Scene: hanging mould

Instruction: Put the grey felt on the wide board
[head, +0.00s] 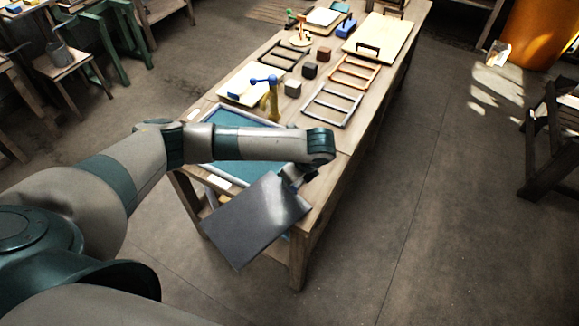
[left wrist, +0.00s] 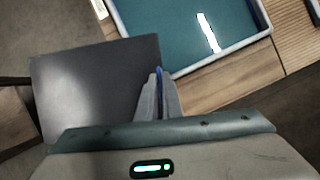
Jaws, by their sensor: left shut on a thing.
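My left gripper (head: 293,180) is shut on the edge of a flat, dark grey rectangular sheet, which I take to be the grey felt (head: 255,220). The sheet hangs tilted off the table's near end, in front of a blue-green tray. In the left wrist view the fingers (left wrist: 158,95) meet the sheet's (left wrist: 95,85) right edge, with a thin blue strip between their tips. A large pale board (head: 380,38), probably the wide board, lies at the table's far right, well away from the gripper. My right gripper is out of view.
The blue-green tray (head: 236,172) lies on the wooden table's near end, partly behind my arm. Wooden frames (head: 333,105), small blocks (head: 292,89) and a smaller pale board (head: 236,88) occupy the table's middle. The floor right of the table (head: 430,210) is clear.

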